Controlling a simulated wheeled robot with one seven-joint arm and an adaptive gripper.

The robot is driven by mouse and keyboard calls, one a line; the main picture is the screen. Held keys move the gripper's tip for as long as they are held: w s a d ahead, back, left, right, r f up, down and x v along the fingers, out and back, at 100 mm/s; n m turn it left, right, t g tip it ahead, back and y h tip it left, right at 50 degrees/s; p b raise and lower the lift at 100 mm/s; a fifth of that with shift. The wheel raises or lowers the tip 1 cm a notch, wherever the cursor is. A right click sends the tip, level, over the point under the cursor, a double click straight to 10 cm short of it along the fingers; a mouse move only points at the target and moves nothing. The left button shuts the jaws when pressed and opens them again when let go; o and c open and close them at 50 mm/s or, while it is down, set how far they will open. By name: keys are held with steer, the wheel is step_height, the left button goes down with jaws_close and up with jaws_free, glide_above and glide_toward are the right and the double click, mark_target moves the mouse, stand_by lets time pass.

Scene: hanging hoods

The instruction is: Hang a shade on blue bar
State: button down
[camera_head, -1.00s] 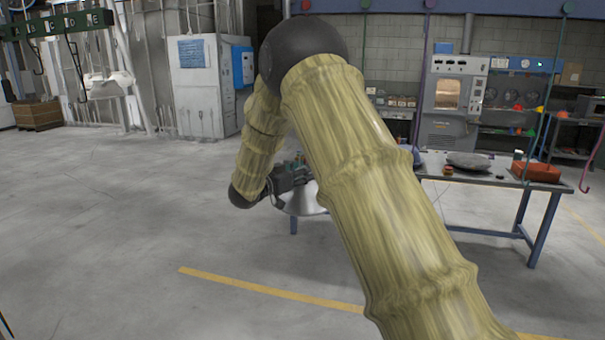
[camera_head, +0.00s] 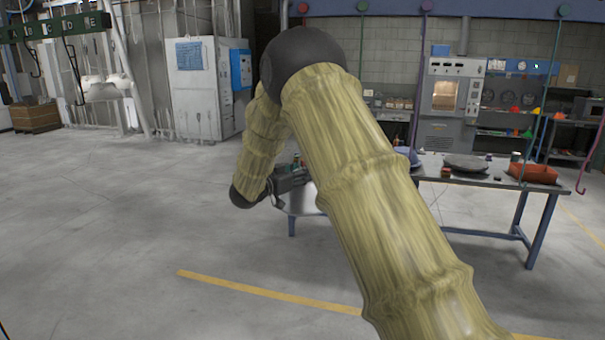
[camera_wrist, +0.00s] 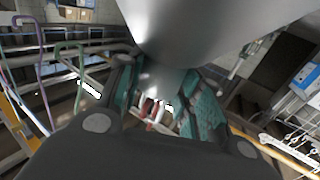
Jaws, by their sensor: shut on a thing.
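My gripper (camera_wrist: 158,108) is shut on a grey shade (camera_wrist: 215,28). In the wrist view the smooth shade fills the top middle, and its narrow neck lies between the teal finger pads. In the head view my gripper (camera_head: 292,182) is partly hidden behind my arm. A pale strip of the shade (camera_head: 298,203) shows just below it, with the rest covered by my arm. The blue bar (camera_head: 480,8) runs overhead along the top right. Coloured balls and thin hooks hang from it, including a magenta hook (camera_head: 582,180) at the far right.
A blue-legged table (camera_head: 480,179) stands at the right, bearing a grey disc (camera_head: 465,161) and an orange-red tray (camera_head: 534,174). A dark green lettered rack (camera_head: 60,27) with pale shades (camera_head: 103,91) hangs upper left. The left floor is clear.

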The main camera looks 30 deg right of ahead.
steer(key=shift+f+b, duration=0.55)
steer(key=shift+f, duration=0.8)
stand_by(0.4)
steer(key=c, duration=0.9)
jaws_free()
steer(key=shift+a, duration=0.15)
